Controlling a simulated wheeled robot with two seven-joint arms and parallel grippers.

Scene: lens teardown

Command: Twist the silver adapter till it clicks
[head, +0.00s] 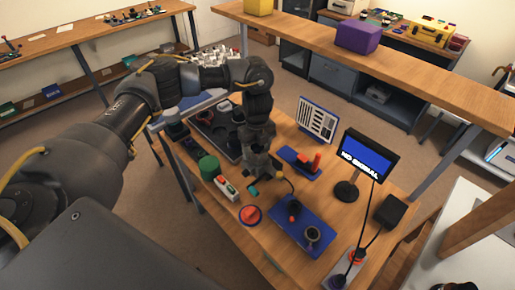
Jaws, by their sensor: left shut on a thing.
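My left gripper (260,176) points down over the wooden workbench (235,235), behind and left of a blue mat. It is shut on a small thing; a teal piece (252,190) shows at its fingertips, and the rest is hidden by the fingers. A dark round lens-like part with a greyish ring (312,234) sits on the blue mat (290,226), apart from the gripper. I cannot tell for sure whether this ring is the silver adapter. My right gripper is not in view.
A red round dish (250,215), a green cylinder (209,168) and a white-and-red block (227,188) stand near the gripper. A red tool on a blue base (302,160) is behind the mat. A monitor (366,156) with cables stands at the right.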

